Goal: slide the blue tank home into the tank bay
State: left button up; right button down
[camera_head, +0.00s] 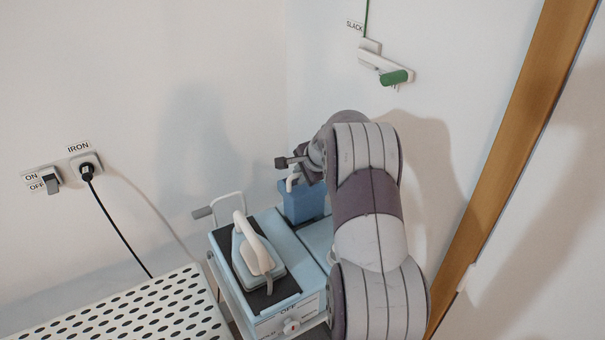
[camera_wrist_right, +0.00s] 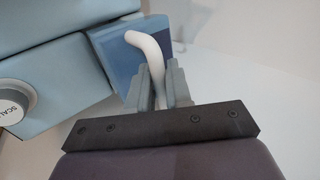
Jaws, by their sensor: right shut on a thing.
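The blue tank (camera_head: 303,203) stands upright at the back right of the light blue iron station (camera_head: 277,297). Its white bent handle (camera_head: 292,183) sticks up on top. My right gripper (camera_head: 303,171) reaches in from the right and is shut on that handle. In the right wrist view, the handle (camera_wrist_right: 146,45) runs between the two grey fingers (camera_wrist_right: 161,85), with the tank's blue surface (camera_wrist_right: 122,55) behind it. The tank bay is partly hidden by my right arm, and I cannot tell how far the tank sits in it. My left gripper is not in view.
A white iron (camera_head: 254,252) rests on the station's dark pad. A perforated board (camera_head: 150,312) lies at the lower left. A cord runs from a wall plug (camera_head: 87,170) beside a switch (camera_head: 50,181). A green-handled wall fitting (camera_head: 393,77) is at upper right.

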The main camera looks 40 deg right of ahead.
aim_at(303, 196)
pick_arm(q)
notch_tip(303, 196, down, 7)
jog(key=b, duration=0.7)
pick_arm(e)
jog(key=shift+f, duration=3.9)
